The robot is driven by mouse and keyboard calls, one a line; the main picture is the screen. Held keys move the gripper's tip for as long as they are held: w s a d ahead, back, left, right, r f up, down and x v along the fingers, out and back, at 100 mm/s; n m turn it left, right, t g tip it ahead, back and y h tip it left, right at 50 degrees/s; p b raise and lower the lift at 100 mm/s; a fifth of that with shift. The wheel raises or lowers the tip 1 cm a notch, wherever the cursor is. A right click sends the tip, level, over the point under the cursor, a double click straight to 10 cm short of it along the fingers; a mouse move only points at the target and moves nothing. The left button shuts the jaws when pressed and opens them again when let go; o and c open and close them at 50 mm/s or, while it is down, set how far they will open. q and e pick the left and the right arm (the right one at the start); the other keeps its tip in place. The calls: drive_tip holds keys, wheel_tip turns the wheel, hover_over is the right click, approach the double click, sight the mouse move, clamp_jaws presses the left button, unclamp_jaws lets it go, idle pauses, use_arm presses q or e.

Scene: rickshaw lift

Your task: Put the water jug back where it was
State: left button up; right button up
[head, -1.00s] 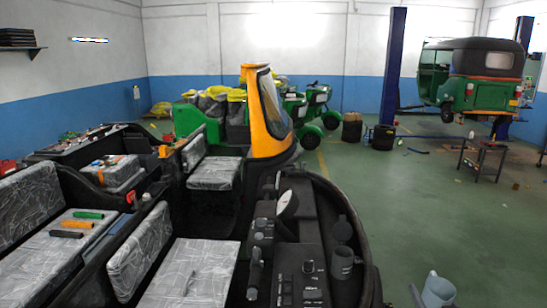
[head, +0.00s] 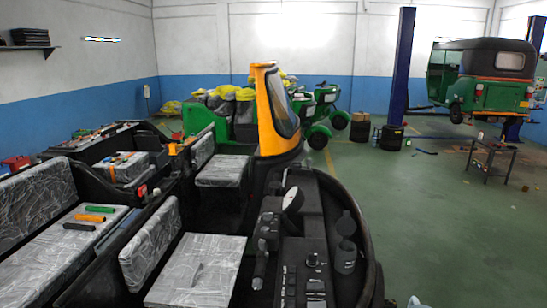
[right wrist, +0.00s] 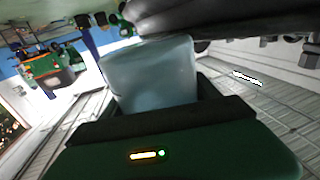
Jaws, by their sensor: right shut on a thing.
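A pale blue-grey vessel, which I take to be the water jug (right wrist: 150,78), fills the middle of the right wrist view. My right gripper (right wrist: 160,118), with its dark jaws, is shut on it. The far end of the jug is close to a black curved edge; I cannot tell whether they touch. In the head view only a small pale tip (head: 416,303) shows at the bottom edge, right of the console. My left gripper is not in view.
A black console (head: 300,262) with levers and a dial stands in front, holding a dark grey mug (head: 345,256). Wrapped seats (head: 195,270) are to the left. Green floor (head: 440,225) is open on the right. A small table (head: 490,157) stands farther back.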

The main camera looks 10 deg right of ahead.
drive_tip(key=s+a+f+n+y, duration=0.2)
drive_tip(key=a+f+y, duration=0.1)
drive_tip(key=a, duration=0.7)
drive_tip(key=s+a+f+n+g+y, duration=0.1)
drive_tip(key=s+a+f+n+y, duration=0.1)
drive_tip(key=a, duration=0.8)
drive_tip(key=s+a+f+n+g+y, duration=0.1)
drive_tip(key=s+a+f+n+y, duration=0.1)
drive_tip(key=a+f+y, duration=0.3)
drive_tip(key=s+a, duration=0.1)
drive_tip(key=a, duration=0.3)
drive_tip(key=shift+s+a+f+n, duration=0.25)
drive_tip(key=shift+s+a+n, duration=0.1)
drive_tip(key=shift+a+n, duration=0.05)
drive_tip(key=shift+r+y, duration=0.15)
drive_tip(key=shift+y, duration=0.15)
drive_tip(key=shift+d, duration=0.1)
